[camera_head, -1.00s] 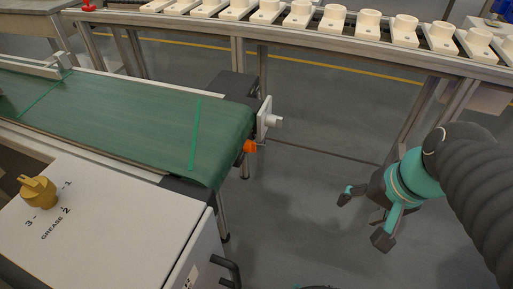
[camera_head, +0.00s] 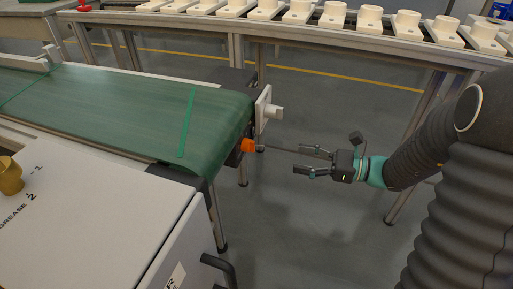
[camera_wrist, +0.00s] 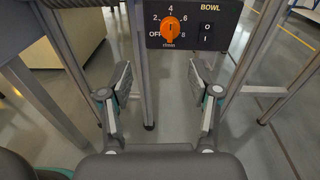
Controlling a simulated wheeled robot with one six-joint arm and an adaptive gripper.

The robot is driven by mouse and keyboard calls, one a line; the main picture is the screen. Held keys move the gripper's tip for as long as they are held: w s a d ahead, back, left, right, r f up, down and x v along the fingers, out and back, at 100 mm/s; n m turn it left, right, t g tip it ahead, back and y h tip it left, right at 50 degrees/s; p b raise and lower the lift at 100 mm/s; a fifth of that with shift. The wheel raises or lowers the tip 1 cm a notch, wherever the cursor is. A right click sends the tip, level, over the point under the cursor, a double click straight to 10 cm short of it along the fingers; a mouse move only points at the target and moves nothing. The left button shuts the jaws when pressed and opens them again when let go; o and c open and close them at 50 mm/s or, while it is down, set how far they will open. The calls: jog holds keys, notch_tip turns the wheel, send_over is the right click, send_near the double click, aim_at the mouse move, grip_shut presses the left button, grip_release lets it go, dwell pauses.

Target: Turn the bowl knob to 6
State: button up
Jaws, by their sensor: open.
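In the head view the knob (camera_head: 248,145) is at the end of the green conveyor. My gripper (camera_head: 298,160) is open and empty, to the right of the knob and apart from it, with its fingers toward it. In the wrist view the fingers of my gripper (camera_wrist: 161,80) are spread, with the knob between and beyond them.
A switch marked O and I (camera_wrist: 207,36) sits right of the knob. The green conveyor belt (camera_head: 120,110) and a white cabinet (camera_head: 100,225) with a yellow grease knob (camera_head: 10,176) are at left. A rail with white blocks (camera_head: 330,15) runs behind. Open floor lies below my gripper.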

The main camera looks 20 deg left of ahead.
aim_at(249, 145)
jog(key=w+a+b, duration=0.1)
jog(key=w+a, duration=0.1)
jog(key=a, duration=1.1)
jog(key=shift+w+a+f+m+t+y, duration=0.15)
jog(key=shift+a+f+m+t+y, duration=0.15)
jog(key=shift+m, duration=0.1)
jog(key=c, duration=1.1)
jog(key=shift+c, duration=0.2)
